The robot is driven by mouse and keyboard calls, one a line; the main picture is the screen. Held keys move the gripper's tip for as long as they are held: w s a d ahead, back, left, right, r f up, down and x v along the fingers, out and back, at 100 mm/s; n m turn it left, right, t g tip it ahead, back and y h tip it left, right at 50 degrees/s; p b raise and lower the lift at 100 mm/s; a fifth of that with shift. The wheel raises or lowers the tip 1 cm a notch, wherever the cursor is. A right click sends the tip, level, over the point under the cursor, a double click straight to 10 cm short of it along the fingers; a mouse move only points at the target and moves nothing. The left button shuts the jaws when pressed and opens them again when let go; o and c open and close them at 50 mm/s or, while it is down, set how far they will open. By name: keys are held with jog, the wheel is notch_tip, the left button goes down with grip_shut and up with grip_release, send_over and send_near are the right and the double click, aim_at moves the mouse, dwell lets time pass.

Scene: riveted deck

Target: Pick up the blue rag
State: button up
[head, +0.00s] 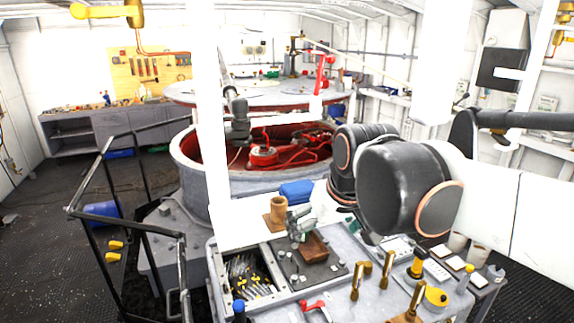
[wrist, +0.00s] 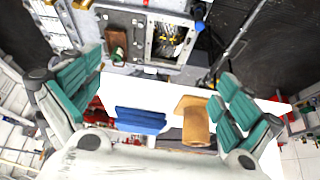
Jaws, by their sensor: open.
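The blue rag (head: 297,190) appears as a folded, block-like bundle on the white worktop, behind the tan cylinder in the head view.
The tan cylinder (head: 278,208) stands close to the rag, and it shows beside the right finger in the wrist view (wrist: 194,118). A brown block (head: 313,247) lies on a dark tray. A bin of tools (head: 247,275) and brass fittings (head: 357,280) crowd the front.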

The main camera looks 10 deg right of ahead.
jog(key=g+p, duration=0.1)
jog(key=p, duration=0.9)
send_near(302, 190)
jog(key=s+v, duration=0.1)
jog(key=v, duration=0.3)
jog(key=shift+n, duration=0.3)
jog(key=x, duration=0.4)
jog(key=p+x, duration=0.1)
jog(key=x, duration=0.4)
jog(key=w+p+x, duration=0.1)
jog(key=x, duration=0.4)
jog(key=shift+r, duration=0.2)
jog(key=shift+s, duration=0.1)
jog(key=c, duration=1.1)
